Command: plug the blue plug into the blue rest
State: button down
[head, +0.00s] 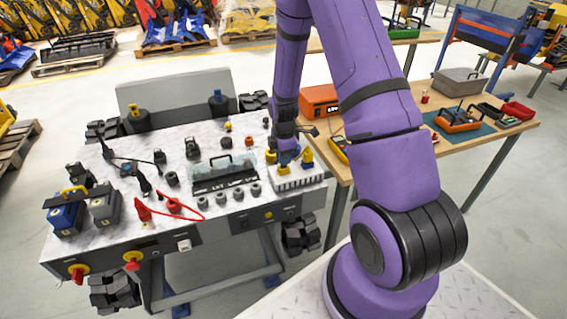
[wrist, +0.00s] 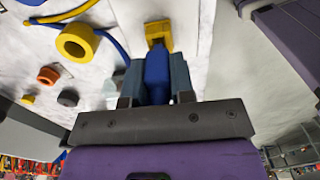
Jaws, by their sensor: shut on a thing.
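My gripper (wrist: 157,78) is shut on the blue plug (wrist: 157,66), which sits between its two grey-blue fingers. The plug's far end meets a yellow socket-like piece (wrist: 158,33) in the wrist view; I cannot tell whether it is seated in it or only in front of it. In the head view my gripper (head: 288,158) is low over a white ribbed block (head: 298,180) at the right end of the marble-topped bench, and mostly hides the plug. I cannot make out a clearly blue rest.
A yellow ring-shaped piece (wrist: 77,42) with a blue cable (wrist: 112,42) beside it lies left of the plug in the wrist view. A wooden table (head: 505,132) stands to the right.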

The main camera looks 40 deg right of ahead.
jog(key=shift+r, duration=0.4)
